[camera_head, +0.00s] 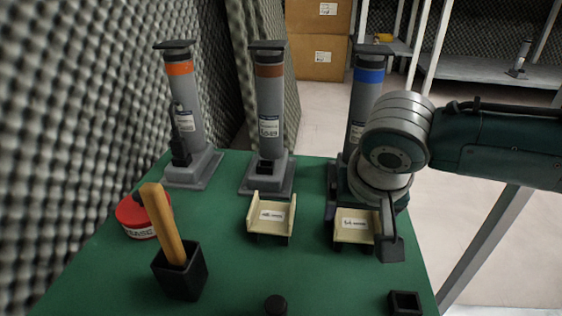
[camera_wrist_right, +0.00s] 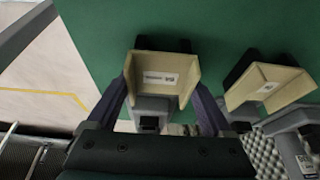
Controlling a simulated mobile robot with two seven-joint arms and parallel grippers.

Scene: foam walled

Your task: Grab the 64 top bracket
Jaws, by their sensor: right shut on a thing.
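The 64 top bracket (camera_head: 353,238) is a cream, channel-shaped piece with a white label, at the right of the green table in the head view. The label text is small and hard to read. My right gripper (camera_head: 360,226) comes down from above with a finger on each side of it and is shut on it. The right wrist view shows the bracket (camera_wrist_right: 165,95) between the two dark fingers of the gripper (camera_wrist_right: 163,88). I cannot tell whether it is lifted off its dark support. My left gripper is not in view.
A similar cream bracket (camera_head: 270,232) stands to the left. Three grey columns with orange (camera_head: 184,110), brown (camera_head: 270,115) and blue (camera_head: 363,105) bands stand behind. A red grease tin (camera_head: 136,218) and a black cup (camera_head: 180,275) with a wooden-handled tool are at left.

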